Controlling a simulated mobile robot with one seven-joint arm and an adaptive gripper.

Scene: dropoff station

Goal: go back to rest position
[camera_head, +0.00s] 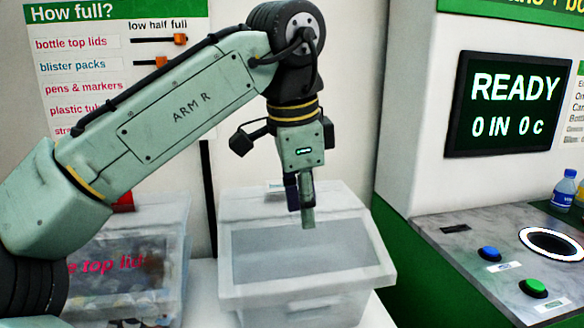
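My gripper (307,222) hangs pointing down over a grey-white lidded bin (290,290). My arm reaches in from the left edge and bends down at the wrist. The fingers show edge-on as a narrow shape, so I cannot tell whether they are open or shut. I see nothing held between them. The fingertips appear in front of or above the bin's grey slanted top; their exact distance from it cannot be told.
A clear box of bottle top lids (125,270) stands left of the bin, partly behind my arm. At right, a machine with a READY screen (508,103) has a counter with a blue button (489,253), a green button (535,287), a round opening and a bottle (564,190).

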